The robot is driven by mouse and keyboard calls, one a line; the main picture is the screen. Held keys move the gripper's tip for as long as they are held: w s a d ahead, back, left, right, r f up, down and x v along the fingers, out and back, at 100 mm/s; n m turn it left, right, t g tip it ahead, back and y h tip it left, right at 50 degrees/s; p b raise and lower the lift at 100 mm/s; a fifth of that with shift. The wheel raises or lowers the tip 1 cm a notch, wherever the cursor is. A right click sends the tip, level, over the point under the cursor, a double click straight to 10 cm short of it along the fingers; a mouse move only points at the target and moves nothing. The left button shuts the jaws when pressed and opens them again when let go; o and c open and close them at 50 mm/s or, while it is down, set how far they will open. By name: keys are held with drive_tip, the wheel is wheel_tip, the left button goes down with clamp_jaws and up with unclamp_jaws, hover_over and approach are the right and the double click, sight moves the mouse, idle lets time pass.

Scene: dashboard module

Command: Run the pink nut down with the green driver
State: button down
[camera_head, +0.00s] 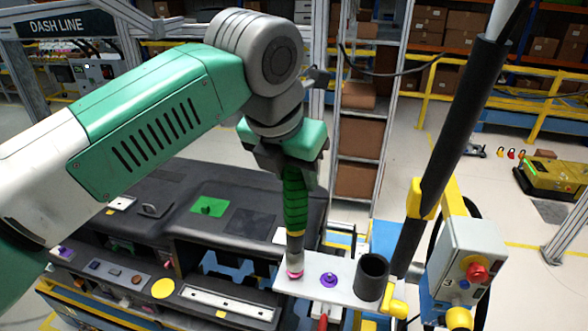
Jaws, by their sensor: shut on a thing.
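My gripper (284,152) points down and is shut on the green driver (296,205). The driver stands close to upright, its lower shaft reaching down to the white plate (339,267). The pink nut (295,274) shows as a pink ring right under the driver's tip, at the left part of the plate. The tip looks to be over the nut and covers most of it. I cannot tell how far the nut is down.
A purple nut (329,280) sits on the plate to the right. A dark cup-shaped holder (372,275) stands at the plate's right end. The black dashboard module (170,215) lies left and behind. A grey control box with a red button (472,262) and a dark slanted pole (457,145) stand right.

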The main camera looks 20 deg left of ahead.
drive_tip(key=shift+f+b, duration=0.5)
drive_tip(key=shift+f, duration=0.55)
idle(3.0)
